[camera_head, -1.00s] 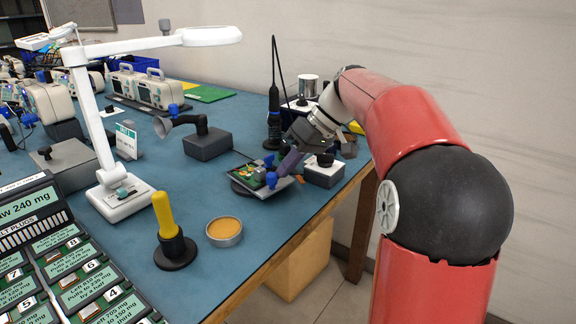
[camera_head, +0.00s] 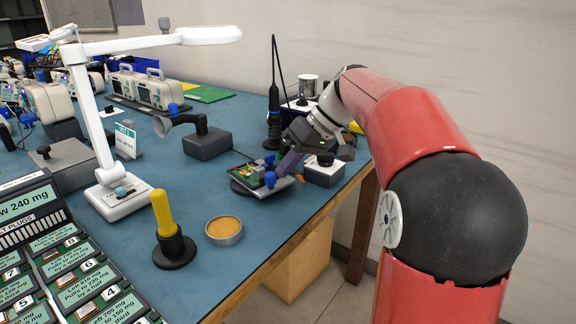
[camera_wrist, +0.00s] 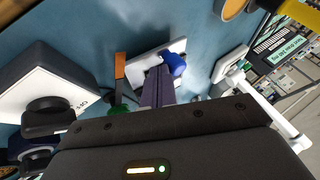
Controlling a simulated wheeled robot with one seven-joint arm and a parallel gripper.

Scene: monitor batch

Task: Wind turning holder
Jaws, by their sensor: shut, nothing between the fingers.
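The turning holder (camera_head: 246,190) stands near the table's right edge, carrying a green circuit board (camera_head: 250,172) and blue knobs. One blue knob (camera_head: 271,180) is at its near side; a blue knob also shows in the wrist view (camera_wrist: 174,64), beside a pale plate (camera_wrist: 137,68). My gripper (camera_head: 284,168) is over the holder's right side, its purple fingers together and empty. In the wrist view the fingertips (camera_wrist: 158,72) are close beside the blue knob; I cannot tell whether they touch it. My gripper hides part of the holder.
A white box with a black knob (camera_head: 324,172) stands just right of the holder. A dark upright tool (camera_head: 273,118) is behind it, and a grey block with a horn-like arm (camera_head: 207,143) is to the left. A round tin (camera_head: 224,230) and yellow-handled tool (camera_head: 164,215) stand in front.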

